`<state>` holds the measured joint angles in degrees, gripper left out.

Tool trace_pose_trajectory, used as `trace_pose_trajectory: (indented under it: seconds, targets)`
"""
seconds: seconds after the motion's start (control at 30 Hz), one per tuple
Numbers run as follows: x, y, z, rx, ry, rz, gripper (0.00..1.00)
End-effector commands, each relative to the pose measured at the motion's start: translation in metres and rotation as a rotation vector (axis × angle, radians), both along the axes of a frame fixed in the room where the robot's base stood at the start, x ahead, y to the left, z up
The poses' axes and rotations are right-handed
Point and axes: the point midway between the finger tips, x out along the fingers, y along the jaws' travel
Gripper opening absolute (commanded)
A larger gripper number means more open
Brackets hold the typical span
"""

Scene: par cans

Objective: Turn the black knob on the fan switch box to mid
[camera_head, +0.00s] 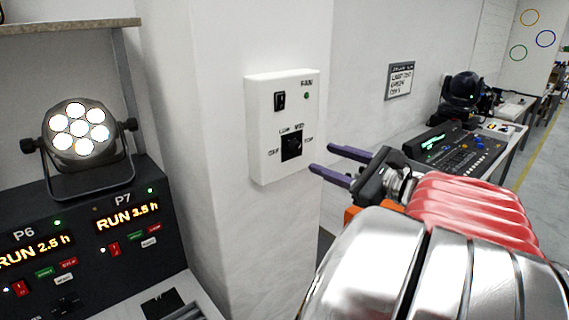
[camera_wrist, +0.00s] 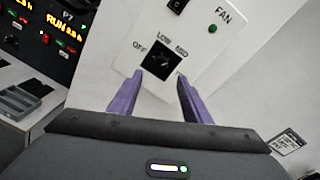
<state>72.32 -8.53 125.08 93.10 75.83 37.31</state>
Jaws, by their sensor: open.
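The white fan switch box (camera_head: 262,128) is fixed to a white pillar, with its face toward me. Its black knob (camera_head: 291,148) sits on the lower part, among labels that read OFF, LOW and MID plus one at the right. The knob also shows in the wrist view (camera_wrist: 158,62), below LOW and between OFF and MID; its pointer direction is too small to tell. My gripper (camera_head: 320,158) is open, with its two purple fingers apart, just right of the box in the head view. In the wrist view the fingertips (camera_wrist: 160,75) straddle the knob's line, apparently short of it.
A black rocker switch (camera_head: 280,101) and a green light (camera_head: 306,95) are above the knob. A lit par can (camera_head: 82,132) stands on a black timer panel (camera_head: 120,190) at left. A lighting console (camera_head: 455,150) is on the right bench.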

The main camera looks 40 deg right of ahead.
Motion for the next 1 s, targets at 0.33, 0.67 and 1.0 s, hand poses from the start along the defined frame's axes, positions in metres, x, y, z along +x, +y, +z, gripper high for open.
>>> trace_pose_trajectory:
  seconds: [0.33,0.67,1.0]
  targets:
    - [-0.041,-0.003,0.002,0.001,0.001,-0.003,0.44]
    - [-0.055,-0.003,0.003,0.001,0.0,0.0,0.44]
    - [-0.054,-0.003,0.002,0.034,-0.002,-0.003,0.44]
